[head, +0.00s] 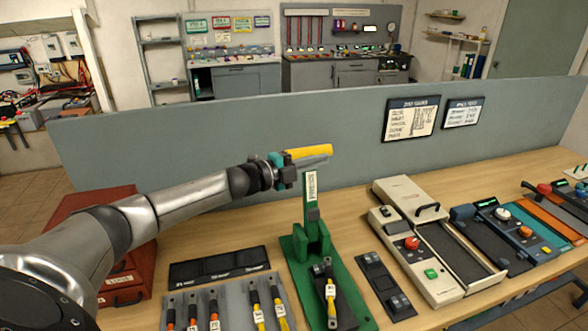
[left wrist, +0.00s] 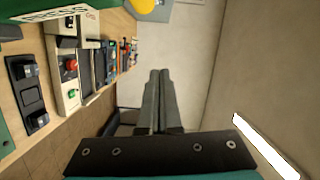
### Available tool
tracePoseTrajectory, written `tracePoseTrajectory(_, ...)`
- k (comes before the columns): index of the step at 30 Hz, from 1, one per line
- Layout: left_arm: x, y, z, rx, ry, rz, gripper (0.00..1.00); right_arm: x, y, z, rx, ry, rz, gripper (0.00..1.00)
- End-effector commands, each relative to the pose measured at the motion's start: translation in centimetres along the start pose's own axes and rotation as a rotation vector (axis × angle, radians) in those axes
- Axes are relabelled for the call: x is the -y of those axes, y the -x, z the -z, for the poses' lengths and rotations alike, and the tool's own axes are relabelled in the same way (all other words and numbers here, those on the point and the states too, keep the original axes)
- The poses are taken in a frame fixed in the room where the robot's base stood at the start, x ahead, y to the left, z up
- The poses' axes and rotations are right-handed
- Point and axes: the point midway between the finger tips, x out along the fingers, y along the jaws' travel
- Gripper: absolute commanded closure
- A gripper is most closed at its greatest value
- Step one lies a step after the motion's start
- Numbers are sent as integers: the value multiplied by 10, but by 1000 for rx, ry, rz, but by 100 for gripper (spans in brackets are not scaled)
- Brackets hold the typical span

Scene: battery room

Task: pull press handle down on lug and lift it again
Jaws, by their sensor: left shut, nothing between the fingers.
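The green press (head: 301,250) stands on the bench with its upright, labelled post. Its yellow handle (head: 308,151) is raised, lying roughly level at the top; its rounded end shows at the top edge of the left wrist view (left wrist: 146,5). A lug on a short yellow cable (head: 330,291) lies at the press base; its exact seating is hard to tell. My left gripper (head: 322,161) is shut and empty, its grey fingers just below and in front of the handle. In the left wrist view the closed fingers (left wrist: 160,100) point past the handle; contact cannot be told. My right gripper is out of view.
A grey tray (head: 238,305) of several cabled lugs lies left of the press. A red box (head: 100,240) stands behind my arm. A dark switch panel (head: 383,285) and a beige machine (head: 425,240) stand to the right. A grey partition (head: 300,115) runs behind the bench.

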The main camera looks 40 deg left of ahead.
Motion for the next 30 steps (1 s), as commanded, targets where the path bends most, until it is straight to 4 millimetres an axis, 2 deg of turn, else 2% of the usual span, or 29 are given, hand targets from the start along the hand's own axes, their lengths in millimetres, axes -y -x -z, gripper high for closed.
tracePoseTrajectory(3, -2, 18, -2, 3, 0, -3, 100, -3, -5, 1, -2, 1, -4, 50)
tracePoseTrajectory(9, -1, 42, -2, 3, 0, -3, 100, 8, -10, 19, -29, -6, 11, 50)
tracePoseTrajectory(15, 0, 60, -2, 3, 1, -2, 100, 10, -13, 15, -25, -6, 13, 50)
tracePoseTrajectory(21, 2, 69, -1, 2, 0, -1, 100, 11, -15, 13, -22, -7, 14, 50)
tracePoseTrajectory(30, 3, 72, -1, 2, 0, 1, 100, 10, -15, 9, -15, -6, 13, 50)
